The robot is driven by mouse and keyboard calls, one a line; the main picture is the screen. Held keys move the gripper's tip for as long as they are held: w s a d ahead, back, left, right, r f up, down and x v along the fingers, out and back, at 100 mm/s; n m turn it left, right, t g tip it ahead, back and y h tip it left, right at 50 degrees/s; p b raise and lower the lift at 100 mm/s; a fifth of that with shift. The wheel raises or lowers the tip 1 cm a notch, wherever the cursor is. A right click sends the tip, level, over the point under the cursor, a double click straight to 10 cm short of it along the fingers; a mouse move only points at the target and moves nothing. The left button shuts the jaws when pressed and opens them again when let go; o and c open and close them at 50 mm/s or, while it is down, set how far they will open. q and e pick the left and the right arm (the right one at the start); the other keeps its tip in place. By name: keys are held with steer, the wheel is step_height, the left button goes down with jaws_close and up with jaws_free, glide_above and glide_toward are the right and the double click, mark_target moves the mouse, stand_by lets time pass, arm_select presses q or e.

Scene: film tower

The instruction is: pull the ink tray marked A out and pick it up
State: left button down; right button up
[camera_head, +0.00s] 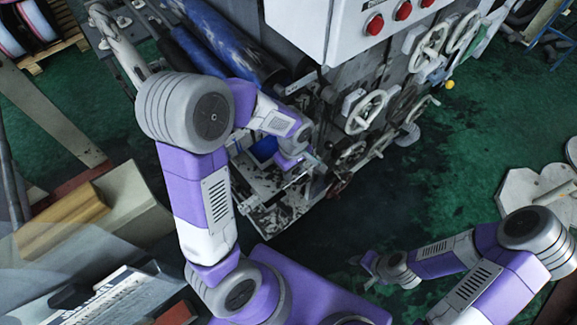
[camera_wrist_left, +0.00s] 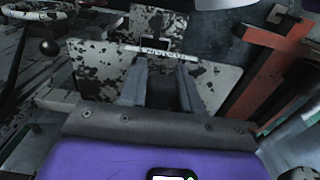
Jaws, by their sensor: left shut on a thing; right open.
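My left gripper (camera_head: 308,160) reaches into the lower front of the press, mostly hidden by its own wrist. In the left wrist view its two grey fingers (camera_wrist_left: 160,68) are shut on a pale bar at a black-speckled white panel (camera_wrist_left: 215,85). This panel seems to be part of an ink tray, but I cannot read a letter A. In the head view a worn white tray-like part (camera_head: 262,187) and a blue patch (camera_head: 264,149) lie beside this gripper. My right gripper (camera_head: 374,268) is open and empty over the dark floor, apart from the press.
The press (camera_head: 345,75) carries several handwheels (camera_head: 366,112) and a white box with red buttons (camera_head: 375,24). Blue rollers (camera_head: 222,50) lie above the left gripper. Beige blocks (camera_head: 130,200) stand at left.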

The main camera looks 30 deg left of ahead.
arm_select(q)
steer(key=shift+s+d+b, duration=0.15)
steer(key=shift+s+d, duration=0.2)
steer(key=shift+d, duration=0.55)
steer(key=shift+s+d+b, duration=0.15)
steer(key=shift+s+d, duration=0.25)
steer(key=shift+d, duration=0.45)
steer(key=shift+s+d+b, duration=0.15)
steer(key=shift+s+d, duration=0.2)
steer(key=shift+d, duration=0.55)
arm_select(e)
steer(key=shift+s+f, duration=0.5)
steer(key=shift+f, duration=0.05)
arm_select(q)
steer(key=c, duration=0.7)
jaws_free()
step_height(320, 180, up, 8)
steer(key=shift+f+p, duration=0.15)
steer(key=shift+p, duration=0.7)
arm_select(e)
steer(key=shift+r, duration=0.9)
arm_select(q)
steer(key=shift+f, duration=0.1)
